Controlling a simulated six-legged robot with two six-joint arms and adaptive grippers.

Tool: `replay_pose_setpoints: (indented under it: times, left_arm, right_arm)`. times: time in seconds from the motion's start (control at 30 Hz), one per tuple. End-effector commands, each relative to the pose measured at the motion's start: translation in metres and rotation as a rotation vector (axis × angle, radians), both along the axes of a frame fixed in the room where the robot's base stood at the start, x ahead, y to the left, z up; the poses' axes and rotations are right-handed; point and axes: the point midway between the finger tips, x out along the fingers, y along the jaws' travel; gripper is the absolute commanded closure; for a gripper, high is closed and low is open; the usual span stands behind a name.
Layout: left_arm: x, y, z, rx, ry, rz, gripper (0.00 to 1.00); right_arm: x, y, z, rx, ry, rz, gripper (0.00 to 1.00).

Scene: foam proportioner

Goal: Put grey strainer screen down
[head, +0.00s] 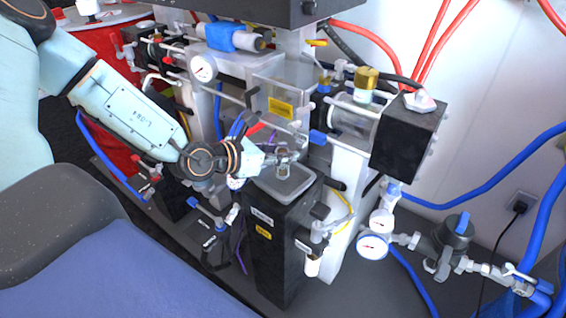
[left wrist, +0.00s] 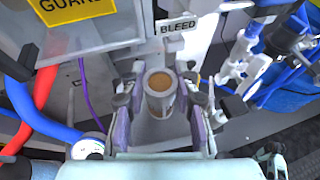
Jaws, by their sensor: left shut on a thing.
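The grey strainer screen (head: 283,171) is a small upright cylinder with a brownish inside at its top. In the left wrist view the strainer screen (left wrist: 160,104) stands between my left gripper's two fingers (left wrist: 162,92). In the head view my left gripper (head: 284,158) is shut on it, over the shallow grey tray (head: 292,197) on top of a black pedestal. The screen's lower end is at or just above the tray floor; I cannot tell whether it touches. My right gripper is not in view.
Behind the tray is a clear guard with a yellow label (head: 281,108). A black box (head: 408,138) and a clear cylinder (head: 351,118) stand to the right. A valve with a yellow hose (head: 318,232) is at the pedestal's right front. The tray's front is bare.

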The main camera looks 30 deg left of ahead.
Motion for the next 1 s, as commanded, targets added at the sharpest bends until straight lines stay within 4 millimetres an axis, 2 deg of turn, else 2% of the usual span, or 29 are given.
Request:
replay_pose_setpoints:
  times: [0.03,0.1,0.23,0.67,0.7,0.93,1.0]
  left_arm:
    - [0.000,0.000,-0.013,0.000,0.002,-0.001,1.00]
    - [0.000,0.000,-0.022,0.000,0.002,-0.001,1.00]
    - [0.004,-0.001,-0.024,0.001,0.000,-0.001,1.00]
    - [0.004,-0.001,-0.027,-0.001,0.000,0.000,1.00]
    - [0.004,-0.001,-0.026,-0.001,0.000,0.000,0.67]
    - [0.004,-0.001,-0.026,-0.001,0.000,0.000,0.47]
    - [0.004,-0.001,-0.026,-0.001,0.000,0.000,0.47]
  right_arm:
    - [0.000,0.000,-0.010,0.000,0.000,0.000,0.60]
    - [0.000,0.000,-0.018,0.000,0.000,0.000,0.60]
    - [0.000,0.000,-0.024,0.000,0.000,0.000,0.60]
    - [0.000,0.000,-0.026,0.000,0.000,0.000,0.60]
    - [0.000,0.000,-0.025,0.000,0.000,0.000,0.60]
    - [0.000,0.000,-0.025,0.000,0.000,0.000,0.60]
    - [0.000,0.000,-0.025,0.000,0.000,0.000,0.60]
